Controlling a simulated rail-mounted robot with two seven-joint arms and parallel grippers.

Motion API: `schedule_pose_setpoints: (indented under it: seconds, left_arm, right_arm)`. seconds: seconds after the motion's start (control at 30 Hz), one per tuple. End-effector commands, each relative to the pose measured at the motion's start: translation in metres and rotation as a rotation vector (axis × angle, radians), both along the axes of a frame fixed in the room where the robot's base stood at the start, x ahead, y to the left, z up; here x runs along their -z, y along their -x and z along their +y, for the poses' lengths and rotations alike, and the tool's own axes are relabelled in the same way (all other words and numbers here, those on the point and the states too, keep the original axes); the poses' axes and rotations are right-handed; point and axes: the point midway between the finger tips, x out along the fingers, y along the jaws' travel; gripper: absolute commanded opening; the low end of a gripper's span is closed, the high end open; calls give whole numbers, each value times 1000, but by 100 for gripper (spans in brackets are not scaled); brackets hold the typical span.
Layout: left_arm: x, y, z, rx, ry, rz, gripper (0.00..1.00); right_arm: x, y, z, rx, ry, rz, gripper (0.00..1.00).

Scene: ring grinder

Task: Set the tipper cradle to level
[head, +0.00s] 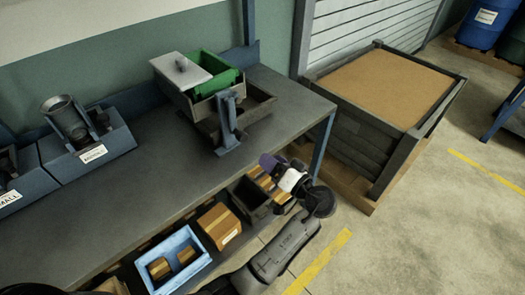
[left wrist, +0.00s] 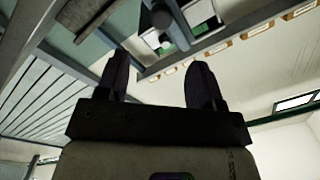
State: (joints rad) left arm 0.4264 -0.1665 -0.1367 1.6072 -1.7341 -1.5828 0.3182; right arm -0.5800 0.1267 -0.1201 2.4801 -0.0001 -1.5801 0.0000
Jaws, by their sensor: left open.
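The tipper cradle (head: 262,101) appears to be the dark grey frame at the right end of the bench. A green bin (head: 210,68) sits in it, partly covered by a pale grey lid-like plate (head: 181,70) with a small knob. The bin looks tilted, but I cannot tell the exact angle. A blue-grey upright post (head: 228,120) stands at the cradle's front. My left gripper (head: 270,165) is off the bench's front edge, to the right of and below the post, apart from it. In the left wrist view its two dark fingers (left wrist: 160,80) are spread and empty. My right gripper is not in view.
Blue-grey holders, one with a metal cup (head: 65,115), stand at the bench's left. Below are a blue bin (head: 180,258), a cardboard box (head: 219,226) and a dark bin (head: 252,200). A large sand-filled crate (head: 350,150) stands right of the bench. The bench middle (head: 165,150) is clear.

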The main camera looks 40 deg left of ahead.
Motion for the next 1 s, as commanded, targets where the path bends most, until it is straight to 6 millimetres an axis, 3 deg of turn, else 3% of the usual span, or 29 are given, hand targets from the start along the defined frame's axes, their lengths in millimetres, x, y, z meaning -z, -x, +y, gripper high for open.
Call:
schedule_pose_setpoints:
  seconds: [0.23,0.9,1.0]
  left_arm:
    - [0,2,-13,-1,-1,-1,61]
    - [1,2,-14,-1,-5,43,61]
    - [14,-6,-15,47,71,117,61]
  right_arm:
    - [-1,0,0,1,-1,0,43]
    - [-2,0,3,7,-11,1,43]
    - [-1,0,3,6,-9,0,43]
